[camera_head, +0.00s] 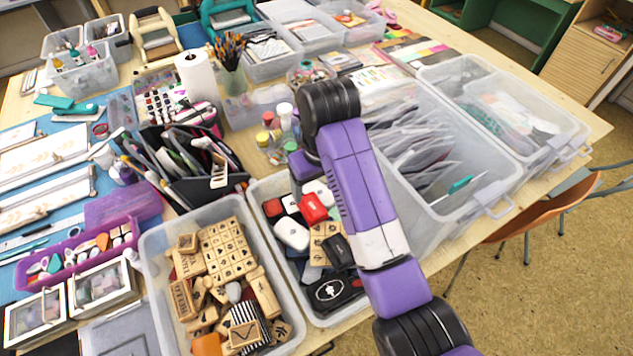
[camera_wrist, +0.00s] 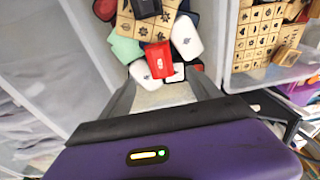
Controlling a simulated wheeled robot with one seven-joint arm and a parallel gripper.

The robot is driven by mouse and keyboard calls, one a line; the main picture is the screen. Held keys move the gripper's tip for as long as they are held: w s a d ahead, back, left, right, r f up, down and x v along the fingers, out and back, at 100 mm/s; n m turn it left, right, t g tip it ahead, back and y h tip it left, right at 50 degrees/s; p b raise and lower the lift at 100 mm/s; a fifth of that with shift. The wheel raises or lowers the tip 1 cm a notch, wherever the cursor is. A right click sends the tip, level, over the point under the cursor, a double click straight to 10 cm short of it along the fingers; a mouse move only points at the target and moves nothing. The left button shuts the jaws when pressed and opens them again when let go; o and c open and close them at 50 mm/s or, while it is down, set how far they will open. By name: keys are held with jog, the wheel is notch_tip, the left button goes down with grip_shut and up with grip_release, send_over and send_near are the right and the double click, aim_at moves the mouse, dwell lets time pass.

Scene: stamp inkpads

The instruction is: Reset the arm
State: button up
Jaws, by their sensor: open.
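My purple arm (camera_head: 363,190) reaches over the bin of inkpads (camera_head: 264,190) in the head view, bent at a black joint. Part of my purple hand shows behind it, but its fingers are hidden there. In the wrist view my gripper (camera_wrist: 163,86) points into the bin, its two grey fingers spread apart with nothing held between them. Beyond the fingertips lies a red inkpad (camera_wrist: 158,60). It also shows in the head view (camera_head: 313,207), among white, black and green pads. How far the fingertips are above the pads I cannot tell.
A bin of wooden stamps (camera_head: 152,262) stands left of the inkpad bin. A large clear bin of packets (camera_head: 470,213) stands right of my arm. A black pen organizer (camera_head: 200,190) and small bottles (camera_head: 285,115) stand behind. The table is crowded; open floor (camera_head: 560,270) lies at the right.

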jog(key=shift+s+d+r, duration=0.1)
jog(key=shift+r, duration=0.7)
jog(key=w+a+r+t+y, duration=0.3)
jog(key=w+a+r+t, duration=0.15)
jog(key=w+t, duration=0.3)
jog(key=s+d+f+m+t+b, duration=0.1)
jog(key=s+d+f+m+t, duration=0.25)
jog(key=s+d+t, duration=0.9)
jog(key=s+d+m+g+h, duration=0.1)
jog(key=s+d, duration=0.4)
jog(key=s, duration=0.6)
jog(key=s+d+m+g+h+b, duration=0.1)
jog(key=s+d+g, duration=0.2)
jog(key=s, duration=0.8)
jog(key=s+d+m+g+h+b, duration=0.1)
jog(key=s+d+g+h, duration=0.1)
jog(key=s+d, duration=0.5)
jog(key=s, duration=0.5)
jog(key=shift+d+g, duration=0.3)
